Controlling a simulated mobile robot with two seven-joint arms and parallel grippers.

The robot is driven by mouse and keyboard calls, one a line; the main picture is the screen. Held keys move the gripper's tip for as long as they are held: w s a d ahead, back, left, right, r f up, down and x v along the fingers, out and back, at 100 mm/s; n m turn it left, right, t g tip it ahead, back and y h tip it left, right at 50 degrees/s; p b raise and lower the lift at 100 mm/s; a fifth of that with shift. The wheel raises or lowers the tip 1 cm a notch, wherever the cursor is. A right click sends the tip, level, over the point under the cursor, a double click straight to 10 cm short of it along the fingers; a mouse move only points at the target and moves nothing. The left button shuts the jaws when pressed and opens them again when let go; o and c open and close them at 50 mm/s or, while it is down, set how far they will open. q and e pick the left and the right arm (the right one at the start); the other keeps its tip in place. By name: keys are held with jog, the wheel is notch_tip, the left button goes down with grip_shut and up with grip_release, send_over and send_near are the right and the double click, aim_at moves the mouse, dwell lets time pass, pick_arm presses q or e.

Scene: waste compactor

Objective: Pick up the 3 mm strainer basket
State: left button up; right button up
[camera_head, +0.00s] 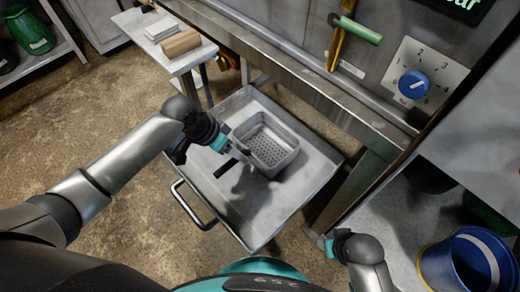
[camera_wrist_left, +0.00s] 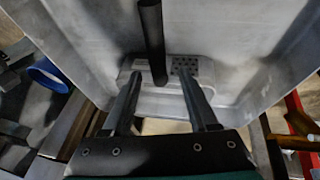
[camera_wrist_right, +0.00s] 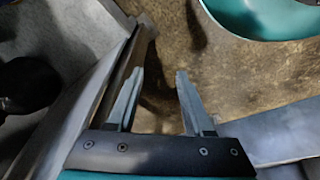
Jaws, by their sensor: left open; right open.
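The grey square strainer basket (camera_head: 268,146), with a perforated floor, sits upright on a shallow metal tray (camera_head: 290,205). A short dark handle (camera_head: 225,168) sticks out from its near left side. My left gripper (camera_head: 238,152) is open right beside the basket, above the handle. In the left wrist view the dark handle (camera_wrist_left: 150,35) reaches between the open fingers (camera_wrist_left: 159,72), with the perforated basket (camera_wrist_left: 186,66) behind. I cannot tell whether a finger touches the handle. My right gripper (camera_head: 330,246) is open and empty, low beside the tray; its fingers (camera_wrist_right: 157,76) show over the floor.
A blue bucket (camera_head: 466,262) stands at the lower right. A metal ledge (camera_head: 300,85) and a panel with a blue dial (camera_head: 413,85) lie behind the tray. A small side table (camera_head: 165,42) holds a brown block (camera_head: 180,44). The floor left of the tray is clear.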

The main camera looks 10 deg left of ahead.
aim_at(249, 155)
pick_arm(q)
jog(key=shift+b+x, duration=0.6)
jog(key=shift+x, duration=0.5)
jog(key=shift+d+f, duration=0.2)
jog(key=shift+f, duration=0.05)
pick_arm(e)
jog(key=shift+w+a+r+t, duration=0.1)
jog(key=shift+w+r, duration=0.15)
jog(key=shift+r, duration=0.35)
jog(key=shift+w+d+r+t, duration=0.1)
jog(key=shift+w+r, duration=0.2)
jog(key=shift+r, duration=0.3)
jog(key=shift+w+a+r+t, duration=0.1)
jog(key=shift+w+r, duration=0.15)
jog(key=shift+r, duration=0.35)
pick_arm(q)
grip_shut()
jog(key=shift+w, duration=0.1)
